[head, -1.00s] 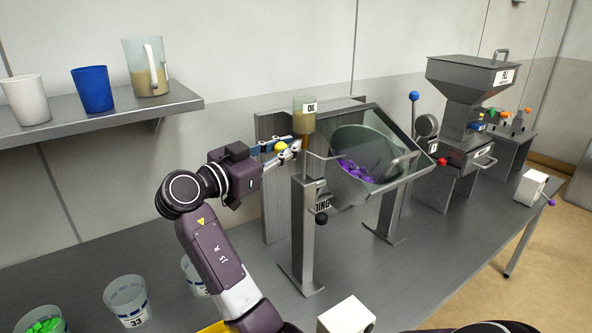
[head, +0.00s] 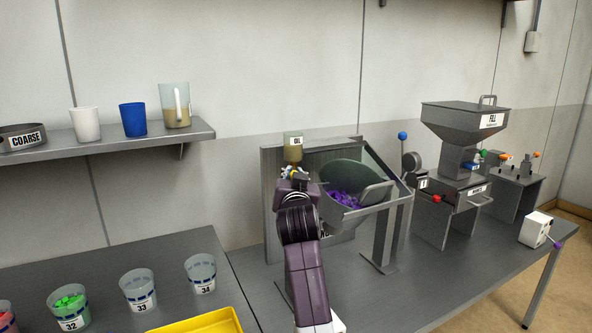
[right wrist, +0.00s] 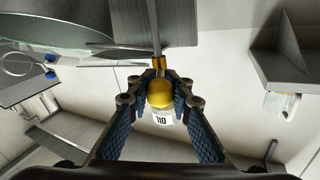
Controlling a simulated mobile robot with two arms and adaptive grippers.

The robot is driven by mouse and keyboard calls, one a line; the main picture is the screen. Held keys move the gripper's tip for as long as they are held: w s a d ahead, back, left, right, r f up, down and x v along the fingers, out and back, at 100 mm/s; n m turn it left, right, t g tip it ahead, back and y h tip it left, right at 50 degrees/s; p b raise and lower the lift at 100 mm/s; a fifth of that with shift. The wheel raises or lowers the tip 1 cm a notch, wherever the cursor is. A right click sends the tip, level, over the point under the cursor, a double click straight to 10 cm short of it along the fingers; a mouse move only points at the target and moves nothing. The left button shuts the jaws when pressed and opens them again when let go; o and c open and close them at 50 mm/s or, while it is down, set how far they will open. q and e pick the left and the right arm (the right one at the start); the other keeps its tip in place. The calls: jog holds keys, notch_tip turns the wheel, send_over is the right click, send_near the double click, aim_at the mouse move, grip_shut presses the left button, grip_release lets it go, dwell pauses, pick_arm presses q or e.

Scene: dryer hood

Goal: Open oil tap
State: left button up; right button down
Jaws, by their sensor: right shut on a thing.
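The oil container (head: 293,152), a clear cup labelled OIL with amber liquid, stands on a post beside the dryer hood. Just below it, my right gripper (head: 293,174) is at the oil tap, and my own wrist hides most of the tap and post. In the right wrist view, the tap's yellow ball knob (right wrist: 160,93) sits between the fingertips of my right gripper (right wrist: 159,88), which is shut on it. The upside-down OIL label (right wrist: 162,120) shows behind the knob. My left gripper is not in view.
Right of the tap stands the tilted hood with a drum of purple pieces (head: 345,200). A shelf (head: 60,146) at left holds cups and a jug (head: 175,107). Numbered cups (head: 139,290) and a yellow tray (head: 205,322) are at front left. A hopper machine (head: 465,120) stands at right.

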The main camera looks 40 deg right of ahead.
jog(key=n+y+p, duration=0.1)
jog(key=d+n+t+y+p, duration=0.1)
jog(key=shift+s+r+y, duration=0.2)
jog(key=shift+s+y, duration=0.1)
jog(key=shift+d+n+t+y, duration=0.15)
jog(key=shift+n+t+y, duration=0.25)
jog(key=shift+y, duration=0.1)
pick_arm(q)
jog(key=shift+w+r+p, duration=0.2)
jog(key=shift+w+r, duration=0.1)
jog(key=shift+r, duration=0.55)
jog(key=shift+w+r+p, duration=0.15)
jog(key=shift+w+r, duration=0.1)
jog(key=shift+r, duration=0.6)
pick_arm(e)
jog(key=shift+f+y, duration=0.1)
jog(key=shift+y, duration=0.2)
jog(key=c, duration=1.7)
grip_release()
jog(key=shift+d+f, duration=0.1)
jog(key=shift+c, duration=0.2)
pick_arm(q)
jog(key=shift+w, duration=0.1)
pick_arm(e)
jog(key=v, duration=1.2)
